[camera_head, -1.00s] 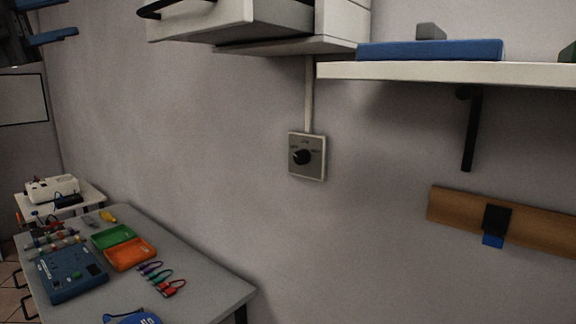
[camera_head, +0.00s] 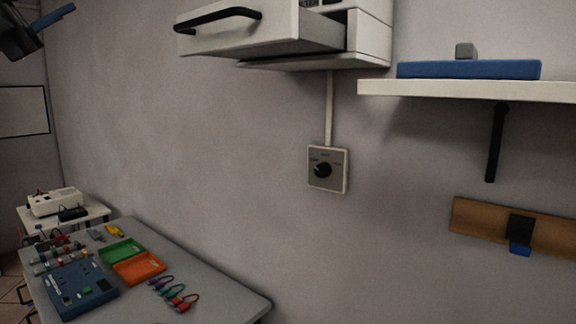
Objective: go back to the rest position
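A dark gripper with a blue finger (camera_head: 58,15), which I take to be my left one, is raised at the top left corner, partly cut off by the frame. It is empty as far as I see and touches nothing. Only one blue finger shows clearly, so its opening cannot be told. My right gripper is not in view. The grey table (camera_head: 215,285) stands well below the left gripper.
The table bears a blue board (camera_head: 80,290), a green tray (camera_head: 122,250), an orange tray (camera_head: 139,268) and several coloured cables (camera_head: 174,292). An open drawer (camera_head: 262,32), a wall dial (camera_head: 327,169), a shelf (camera_head: 470,90) and a wooden rail (camera_head: 480,218) are along the wall.

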